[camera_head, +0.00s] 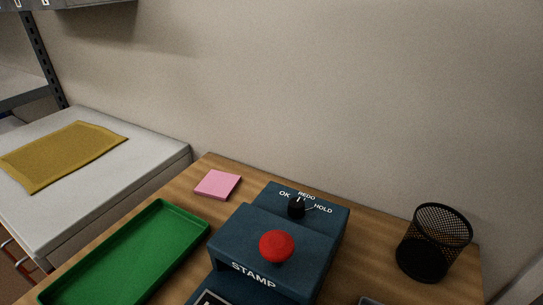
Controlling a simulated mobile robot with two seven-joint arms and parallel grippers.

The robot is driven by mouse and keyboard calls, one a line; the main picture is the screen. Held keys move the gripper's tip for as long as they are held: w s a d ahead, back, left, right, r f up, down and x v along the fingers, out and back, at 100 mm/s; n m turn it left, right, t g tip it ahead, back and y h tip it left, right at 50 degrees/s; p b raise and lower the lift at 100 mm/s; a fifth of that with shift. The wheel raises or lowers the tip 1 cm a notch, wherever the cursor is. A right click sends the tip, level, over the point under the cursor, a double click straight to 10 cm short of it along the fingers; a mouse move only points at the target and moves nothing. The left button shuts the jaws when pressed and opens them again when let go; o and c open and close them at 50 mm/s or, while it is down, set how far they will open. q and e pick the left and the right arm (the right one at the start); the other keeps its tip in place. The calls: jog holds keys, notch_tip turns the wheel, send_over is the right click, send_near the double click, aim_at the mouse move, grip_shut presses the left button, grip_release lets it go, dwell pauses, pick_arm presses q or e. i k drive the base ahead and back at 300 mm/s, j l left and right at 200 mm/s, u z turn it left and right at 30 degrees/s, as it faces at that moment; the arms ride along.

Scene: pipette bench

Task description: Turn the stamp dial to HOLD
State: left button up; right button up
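The stamp machine (254,228) is a dark blue box on the wooden desk, with STAMP on its front edge and a large red button (277,246) on top. Its black dial (297,207) sits on the raised back panel, below the labels OK, REDO and HOLD, from left to right. A light mark on the dial seems to point up toward REDO. The HOLD label (323,209) is to the right of the dial. Neither of my grippers shows in the head view.
A green tray (190,216) lies left of the machine, and a pink note pad (218,184) behind the tray. A black mesh cup (434,243) stands at the right. A white surface with a yellow envelope (62,154) is at far left. A wall rises behind the desk.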

aim_at(296, 208)
jog(key=i+l+u, duration=0.2)
jog(key=u, duration=0.15)
jog(key=i+l+u, duration=0.1)
jog(key=l+u, duration=0.3)
jog(key=j, duration=0.1)
